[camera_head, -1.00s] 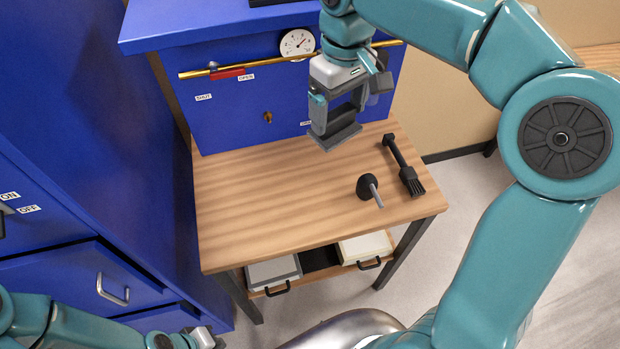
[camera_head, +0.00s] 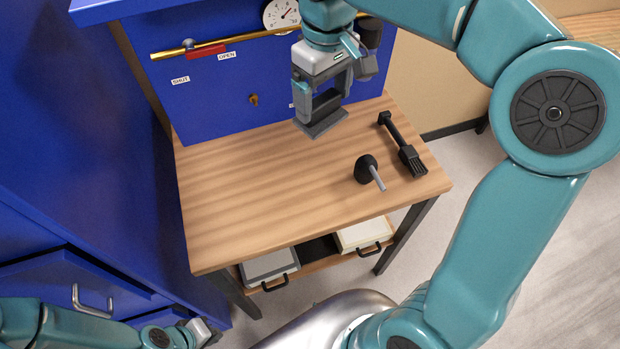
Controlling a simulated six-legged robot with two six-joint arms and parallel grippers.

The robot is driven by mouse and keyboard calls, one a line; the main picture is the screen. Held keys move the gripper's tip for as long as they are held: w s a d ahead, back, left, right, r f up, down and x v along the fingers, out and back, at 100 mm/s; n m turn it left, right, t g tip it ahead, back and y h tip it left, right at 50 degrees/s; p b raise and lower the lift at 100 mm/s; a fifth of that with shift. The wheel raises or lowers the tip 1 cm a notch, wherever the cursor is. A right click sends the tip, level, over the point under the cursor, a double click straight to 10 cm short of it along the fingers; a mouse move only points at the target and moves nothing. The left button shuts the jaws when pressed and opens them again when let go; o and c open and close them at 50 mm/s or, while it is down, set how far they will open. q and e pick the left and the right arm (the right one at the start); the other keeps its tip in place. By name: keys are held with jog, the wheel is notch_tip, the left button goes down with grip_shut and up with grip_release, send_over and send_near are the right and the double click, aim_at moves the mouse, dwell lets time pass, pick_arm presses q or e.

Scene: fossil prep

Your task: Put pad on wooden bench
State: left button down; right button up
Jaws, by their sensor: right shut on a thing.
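The wooden bench (camera_head: 255,190) stands in the middle of the view, its striped top mostly bare. My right gripper (camera_head: 316,110) hangs above the back part of the bench, in front of the blue cabinet. It is shut on a flat dark grey block, which I take for the pad (camera_head: 323,124). The pad appears over the bench top; I cannot tell whether it touches the wood. My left gripper (camera_head: 201,331) is low at the left, away from the bench, and its jaws are too small to read.
A black brush (camera_head: 403,146) and a black-headed tool with a grey shaft (camera_head: 367,170) lie on the bench's right side. The blue cabinet (camera_head: 215,105) with brass rod and gauge (camera_head: 281,14) stands behind. Boxes (camera_head: 270,265) sit on a lower shelf. The bench's left and front are clear.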

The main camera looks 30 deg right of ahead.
aim_at(323, 116)
jog(key=f+b, duration=0.1)
jog(key=f, duration=0.1)
jog(key=f+b, duration=0.2)
jog(key=shift+w+d+f, duration=0.15)
jog(key=shift+d+f, duration=0.05)
jog(key=shift+f, duration=0.15)
jog(key=shift+a+f+b, duration=0.1)
jog(key=shift+f+b, duration=0.25)
notch_tip(323, 116, down, 19)
jog(key=shift+f+b, duration=0.2)
jog(key=shift+b, duration=0.25)
